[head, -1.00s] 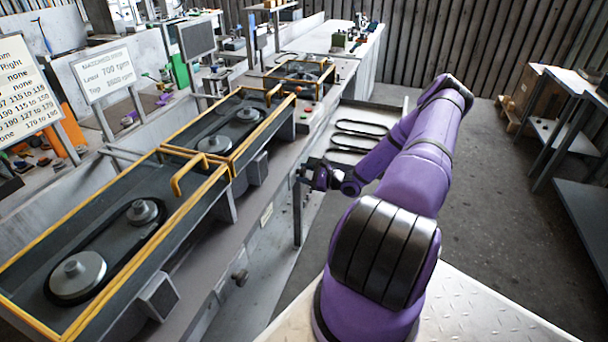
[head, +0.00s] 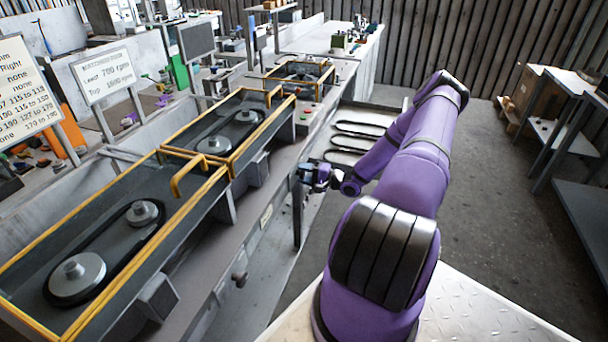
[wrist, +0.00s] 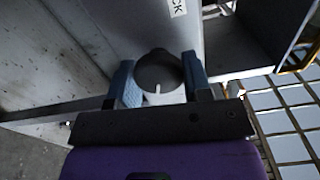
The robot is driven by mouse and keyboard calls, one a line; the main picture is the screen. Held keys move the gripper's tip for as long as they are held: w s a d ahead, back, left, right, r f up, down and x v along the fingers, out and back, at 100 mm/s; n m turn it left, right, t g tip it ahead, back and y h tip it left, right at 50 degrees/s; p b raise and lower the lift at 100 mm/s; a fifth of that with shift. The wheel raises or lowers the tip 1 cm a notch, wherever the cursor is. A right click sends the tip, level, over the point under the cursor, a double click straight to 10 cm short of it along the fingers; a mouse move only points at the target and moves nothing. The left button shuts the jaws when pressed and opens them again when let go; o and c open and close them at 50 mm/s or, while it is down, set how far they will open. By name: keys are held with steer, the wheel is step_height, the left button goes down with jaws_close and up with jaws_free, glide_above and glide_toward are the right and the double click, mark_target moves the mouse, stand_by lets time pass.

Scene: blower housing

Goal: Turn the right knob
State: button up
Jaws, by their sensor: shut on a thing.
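The right knob (wrist: 158,72) is a dark round knob with a short white mark, on a grey panel in the wrist view. The mark points toward the bottom of the picture. My gripper (wrist: 158,80) is shut on the knob, one blue-grey finger on each side. In the head view my gripper (head: 308,176) is at the front panel of the long bench, and the knob there is too small and covered to make out. Another dark knob (head: 239,279) sticks out lower on the same front panel, nearer to me.
Yellow-framed belt housings (head: 185,178) line the bench top left of my gripper. A dark upright post (head: 297,212) stands just below my gripper. Dark belts (head: 352,141) lie beyond it. The floor (head: 500,215) right of my arm is open.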

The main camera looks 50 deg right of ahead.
steer(key=shift+n, duration=1)
steer(key=o, duration=0.9)
steer(key=v, duration=1.1)
steer(key=shift+f, duration=0.1)
steer(key=shift+w, duration=0.1)
